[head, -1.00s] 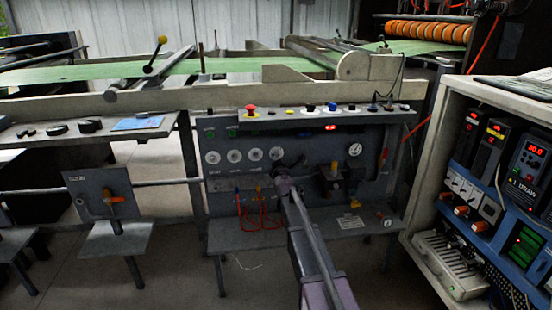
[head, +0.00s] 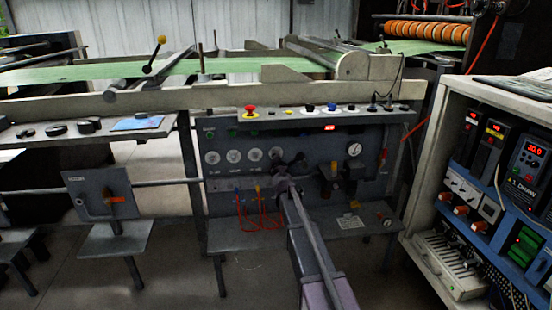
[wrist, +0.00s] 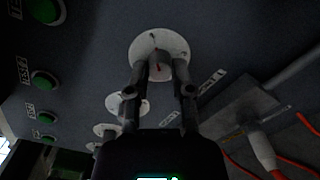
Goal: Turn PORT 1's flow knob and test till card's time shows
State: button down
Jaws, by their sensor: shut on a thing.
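In the wrist view my gripper (wrist: 159,68) is shut on a small grey flow knob (wrist: 158,61) with a red mark. The knob stands at the middle of a round white dial (wrist: 176,44). A label (wrist: 208,88) beside it seems to read PORT 1, but it is blurred. In the head view my gripper (head: 289,166) is at the right end of the row of white dials (head: 233,156) and hides part of the panel. Green test buttons (wrist: 46,80) line the left of the wrist view. A small white card (head: 350,222) lies on the panel's shelf, its print unreadable.
Red hoses (head: 260,213) hang below the dials. A dark block with an orange part (head: 333,172) and a gauge (head: 354,150) are to the right of my gripper. A red display (head: 329,128) is above. A control cabinet (head: 440,175) stands at the right.

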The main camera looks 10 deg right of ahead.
jog(key=shift+m, duration=0.4)
jog(key=shift+w+r+m+p, duration=0.1)
jog(key=shift+m+p, duration=0.35)
jog(key=shift+m, duration=3.35)
jog(key=c, duration=0.5)
grip_release()
jog(key=shift+n, duration=0.3)
